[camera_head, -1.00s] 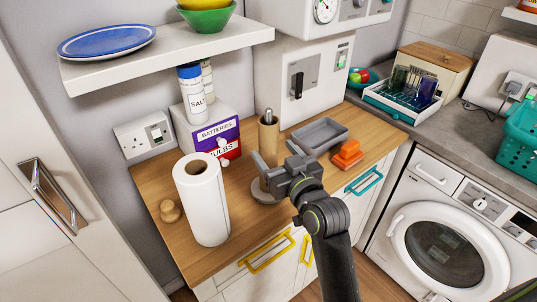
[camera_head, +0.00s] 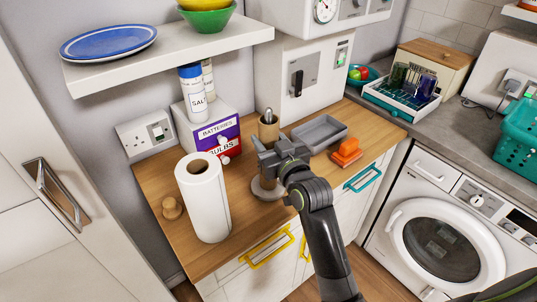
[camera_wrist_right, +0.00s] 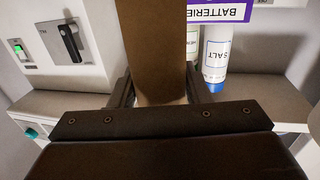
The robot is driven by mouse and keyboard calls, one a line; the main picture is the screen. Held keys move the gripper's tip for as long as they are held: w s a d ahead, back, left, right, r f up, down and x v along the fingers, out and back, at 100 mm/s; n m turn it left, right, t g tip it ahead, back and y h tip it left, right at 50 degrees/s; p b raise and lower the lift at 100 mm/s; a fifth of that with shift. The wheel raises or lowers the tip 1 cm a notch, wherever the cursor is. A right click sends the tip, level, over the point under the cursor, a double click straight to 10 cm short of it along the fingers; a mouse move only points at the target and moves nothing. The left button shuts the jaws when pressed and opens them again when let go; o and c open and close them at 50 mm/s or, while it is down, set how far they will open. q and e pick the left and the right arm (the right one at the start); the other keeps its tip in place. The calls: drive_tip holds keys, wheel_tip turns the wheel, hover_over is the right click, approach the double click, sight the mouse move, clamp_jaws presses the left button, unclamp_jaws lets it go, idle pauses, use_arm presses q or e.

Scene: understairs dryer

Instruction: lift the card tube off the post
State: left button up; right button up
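The brown card tube (camera_head: 268,132) stands upright around the post (camera_head: 268,116), whose metal top sticks out above it. A round grey base (camera_head: 268,190) is at its foot. My right gripper (camera_head: 268,147) is at the tube, about mid-height, and hides part of it. In the right wrist view, the tube (camera_wrist_right: 160,50) runs between the two fingers of my right gripper (camera_wrist_right: 160,88). The fingers lie close along both sides; whether they press on it cannot be told. My left gripper is not in view.
A white paper roll (camera_head: 203,198) stands left of the tube. A batteries and bulbs box (camera_head: 215,138) is behind left. A grey tray (camera_head: 319,133) and orange blocks (camera_head: 347,152) lie to the right. A shelf (camera_head: 170,58) overhangs the back left.

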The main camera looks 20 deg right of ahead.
drive_tip(key=c, duration=0.3)
drive_tip(key=shift+c, duration=0.2)
drive_tip(key=shift+r, duration=0.1)
